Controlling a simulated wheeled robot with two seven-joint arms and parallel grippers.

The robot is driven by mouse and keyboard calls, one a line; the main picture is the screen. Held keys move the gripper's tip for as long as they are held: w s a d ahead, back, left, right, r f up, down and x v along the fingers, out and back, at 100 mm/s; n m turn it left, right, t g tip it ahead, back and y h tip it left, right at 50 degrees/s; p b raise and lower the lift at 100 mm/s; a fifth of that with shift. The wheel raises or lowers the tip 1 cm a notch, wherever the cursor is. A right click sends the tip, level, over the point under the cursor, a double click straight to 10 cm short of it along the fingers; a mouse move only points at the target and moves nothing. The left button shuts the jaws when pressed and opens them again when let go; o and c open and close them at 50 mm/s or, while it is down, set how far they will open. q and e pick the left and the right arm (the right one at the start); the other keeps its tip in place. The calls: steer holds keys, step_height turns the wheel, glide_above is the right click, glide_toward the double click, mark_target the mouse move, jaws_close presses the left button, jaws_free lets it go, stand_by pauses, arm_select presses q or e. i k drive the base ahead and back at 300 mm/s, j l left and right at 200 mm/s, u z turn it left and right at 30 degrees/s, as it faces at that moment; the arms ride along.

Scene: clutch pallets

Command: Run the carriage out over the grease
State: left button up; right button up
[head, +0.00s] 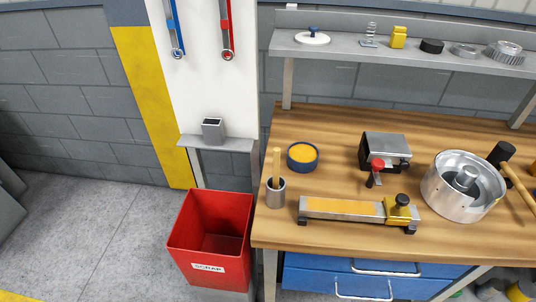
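A low metal rail (369,217) lies near the front edge of the wooden bench, on dark feet. A yellow carriage (398,214) with a black knob on top sits at the rail's right end. An orange-yellow strip, which looks like grease (343,206), covers the top of the rail from its left part up to near the carriage. A round dark blue tin (303,157) with orange-yellow contents stands behind the rail. Neither of my grippers shows in the head view.
A grey cup (275,193) holding a wooden-handled tool stands left of the rail. Behind are a small vise-like block (385,152) and a large metal drum (461,186), with a mallet (502,156) beyond. A red scrap bin (212,240) stands on the floor left of the bench (330,125).

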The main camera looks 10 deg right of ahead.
mark_target(397, 209)
steer(key=l+z, duration=0.15)
steer(key=z, duration=0.2)
steer(key=k+l+z, duration=0.1)
steer(key=z, duration=0.25)
steer(key=l+z, duration=0.2)
steer(key=z, duration=0.15)
steer(key=k+l, duration=0.05)
